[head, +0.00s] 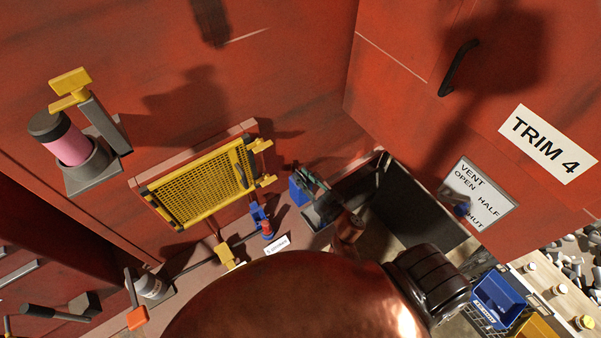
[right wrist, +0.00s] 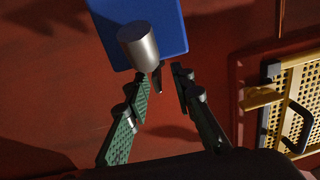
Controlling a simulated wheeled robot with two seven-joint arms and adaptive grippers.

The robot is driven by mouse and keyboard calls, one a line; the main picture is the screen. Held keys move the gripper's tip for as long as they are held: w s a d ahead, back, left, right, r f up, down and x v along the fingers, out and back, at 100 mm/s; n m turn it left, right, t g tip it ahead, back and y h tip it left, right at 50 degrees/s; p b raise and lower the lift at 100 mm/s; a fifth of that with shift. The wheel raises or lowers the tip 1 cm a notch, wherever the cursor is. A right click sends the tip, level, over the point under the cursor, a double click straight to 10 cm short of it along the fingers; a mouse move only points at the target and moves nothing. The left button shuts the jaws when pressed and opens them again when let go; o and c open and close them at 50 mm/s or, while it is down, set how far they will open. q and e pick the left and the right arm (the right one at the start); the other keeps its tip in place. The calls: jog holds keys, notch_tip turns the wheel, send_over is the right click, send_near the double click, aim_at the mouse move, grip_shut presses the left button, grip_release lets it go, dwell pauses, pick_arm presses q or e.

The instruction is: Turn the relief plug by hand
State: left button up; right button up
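My right gripper (head: 313,183) shows small in the head view, beside a blue block (head: 298,190) near the back wall. In the right wrist view its two green-padded fingers (right wrist: 160,85) are apart, with a clear gap between them. Just beyond the tips, a grey metal cylinder (right wrist: 140,47) stands out in front of the blue block (right wrist: 108,25). A thin dark pin shows by the fingertips; I cannot tell whether anything touches it. No label marks the relief plug, so I cannot tell for sure which part it is. My left gripper is not in view.
A yellow mesh guard (head: 200,185) with a dark handle hangs left of the gripper. A blue and red valve (head: 262,220) stands below it. A pink cylinder (head: 68,145) is mounted on the left wall.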

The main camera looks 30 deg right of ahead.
jog(key=shift+w+a, duration=0.1)
jog(key=shift+w, duration=0.55)
jog(key=shift+c, duration=0.2)
grip_shut()
